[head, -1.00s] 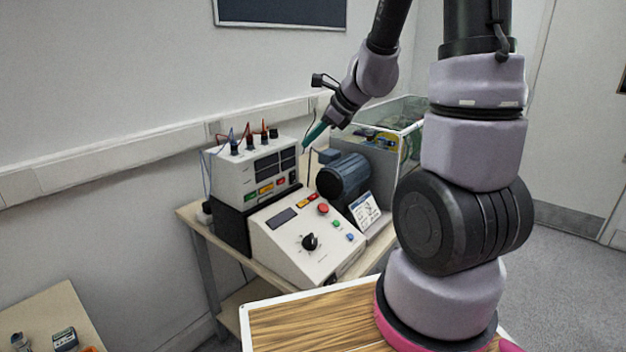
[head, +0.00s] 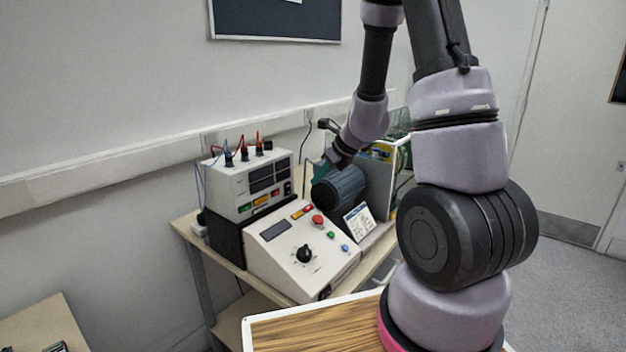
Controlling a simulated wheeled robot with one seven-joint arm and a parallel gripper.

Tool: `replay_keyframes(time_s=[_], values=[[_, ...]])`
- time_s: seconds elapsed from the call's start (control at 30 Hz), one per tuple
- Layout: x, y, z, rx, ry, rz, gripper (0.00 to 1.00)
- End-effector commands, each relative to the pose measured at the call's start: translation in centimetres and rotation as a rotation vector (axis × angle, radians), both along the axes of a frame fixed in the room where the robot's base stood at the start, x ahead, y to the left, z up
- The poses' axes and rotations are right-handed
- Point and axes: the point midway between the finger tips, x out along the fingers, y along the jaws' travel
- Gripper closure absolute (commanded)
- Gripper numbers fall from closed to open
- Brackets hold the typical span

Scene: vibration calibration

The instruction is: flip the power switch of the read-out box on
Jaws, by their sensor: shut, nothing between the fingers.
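The read-out box (head: 228,186) is the pale upper box with dark displays, standing on a black block at the back left of the bench. A small dark switch-like part (head: 287,188) shows at the right end of its front face; its position is too small to tell. My gripper (head: 318,171), with teal fingers, is to the right of the read-out box, just above and behind the dark motor. It is shut and empty, apart from the box. Its fingertips are partly hidden by the motor.
The sloped control console (head: 280,262), with a black knob and a red button, stands in front of the box. The dark ribbed motor (head: 340,189) and a white card (head: 359,221) are right of it. Plugs and cables stand on the box top. A wooden board (head: 300,332) lies nearer.

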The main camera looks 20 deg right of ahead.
Motion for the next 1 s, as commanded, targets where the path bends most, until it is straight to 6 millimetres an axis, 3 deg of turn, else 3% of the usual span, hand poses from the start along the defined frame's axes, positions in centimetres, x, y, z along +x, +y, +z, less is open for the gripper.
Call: replay_keyframes(time_s=[0.37, 0.63, 1.0], values=[[3.9, 2.9, -6.4, -0.001, 0.003, 0.003, 1.0], [6.7, 4.9, -6.7, 0.0, -0.001, 0.002, 1.0], [7.2, 5.2, -6.7, 0.0, 0.0, 0.001, 1.0]])
